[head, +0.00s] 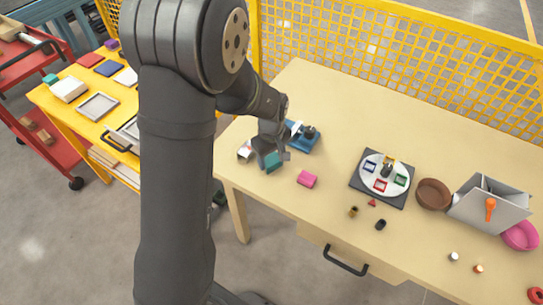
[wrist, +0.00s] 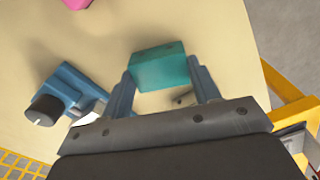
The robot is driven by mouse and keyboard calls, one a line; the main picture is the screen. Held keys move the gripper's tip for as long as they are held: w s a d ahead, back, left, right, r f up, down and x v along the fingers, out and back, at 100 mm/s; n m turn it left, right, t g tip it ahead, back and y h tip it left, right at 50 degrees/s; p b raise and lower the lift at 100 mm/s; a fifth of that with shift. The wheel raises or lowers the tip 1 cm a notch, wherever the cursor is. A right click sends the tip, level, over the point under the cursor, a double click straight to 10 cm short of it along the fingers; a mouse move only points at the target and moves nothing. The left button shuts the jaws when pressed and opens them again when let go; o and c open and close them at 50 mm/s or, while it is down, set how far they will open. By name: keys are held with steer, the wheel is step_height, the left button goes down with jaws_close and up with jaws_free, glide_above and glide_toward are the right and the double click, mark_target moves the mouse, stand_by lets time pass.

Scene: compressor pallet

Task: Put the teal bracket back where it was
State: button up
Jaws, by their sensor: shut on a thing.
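The teal bracket (wrist: 162,66) looks like a plain block from here. It sits between the two fingers of my gripper (wrist: 164,76), which is shut on it. In the head view the bracket (head: 273,161) shows below my gripper (head: 271,152), over the left end of the wooden table (head: 330,105). I cannot tell whether the bracket touches the table. Its underside is hidden.
A blue fixture with a black knob (head: 303,138) stands close behind my gripper. Farther right are a white disc on a black plate (head: 382,175), a brown bowl (head: 433,194) and a grey bin (head: 490,208). Yellow mesh (head: 400,60) bounds the back.

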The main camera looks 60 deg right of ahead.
mark_target(271, 160)
steer(key=shift+f, duration=0.15)
steer(key=o, duration=1)
steer(key=shift+o, duration=0.2)
step_height(271, 160, up, 12)
steer(key=shift+r, duration=0.2)
step_height(271, 160, down, 12)
steer(key=shift+r, duration=1.95)
